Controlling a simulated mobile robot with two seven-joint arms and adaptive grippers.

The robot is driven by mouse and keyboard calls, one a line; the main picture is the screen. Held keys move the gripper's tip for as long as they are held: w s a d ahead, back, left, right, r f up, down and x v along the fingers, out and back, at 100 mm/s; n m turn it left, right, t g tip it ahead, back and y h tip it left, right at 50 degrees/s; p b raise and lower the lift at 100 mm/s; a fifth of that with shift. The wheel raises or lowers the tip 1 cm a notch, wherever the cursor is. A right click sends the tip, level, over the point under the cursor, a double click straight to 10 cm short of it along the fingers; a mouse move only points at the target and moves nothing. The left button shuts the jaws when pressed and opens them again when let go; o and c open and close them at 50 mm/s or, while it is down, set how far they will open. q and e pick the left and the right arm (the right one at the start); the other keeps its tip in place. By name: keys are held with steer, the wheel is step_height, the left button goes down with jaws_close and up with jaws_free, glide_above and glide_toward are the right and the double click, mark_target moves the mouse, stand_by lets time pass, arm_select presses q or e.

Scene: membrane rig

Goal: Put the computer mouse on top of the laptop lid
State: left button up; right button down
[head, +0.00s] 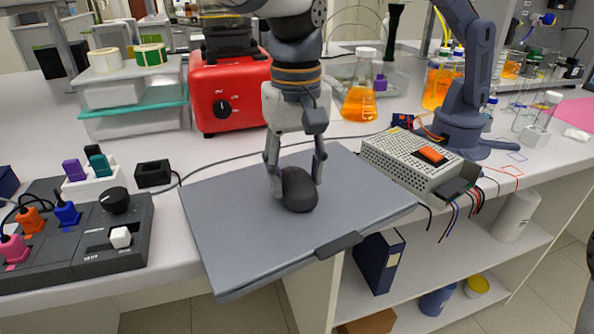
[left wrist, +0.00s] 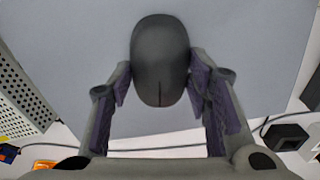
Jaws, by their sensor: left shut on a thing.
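The computer mouse (head: 298,190) is dark grey and rounded. It is at the middle of the closed grey laptop lid (head: 235,210), low over it or touching it; I cannot tell which. My left gripper (head: 295,183) points down from above with its fingers on either side of the mouse, shut on it. In the left wrist view the mouse (left wrist: 160,62) sits between the two finger pads of the left gripper (left wrist: 160,85), with the lid (left wrist: 75,50) behind it. My right gripper is not in view.
A perforated metal power supply box (head: 400,165) with loose wires stands right of the laptop. A black control panel (head: 95,240) with coloured plugs is at the left. A red device (head: 225,95) and an orange flask (head: 360,100) stand behind. The laptop overhangs the table's front edge.

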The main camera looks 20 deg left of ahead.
mark_target(296, 176)
arm_select(q)
steer(key=shift+s+f, duration=0.1)
steer(key=o, duration=1.2)
step_height(296, 176, up, 12)
steer(key=shift+r, duration=0.1)
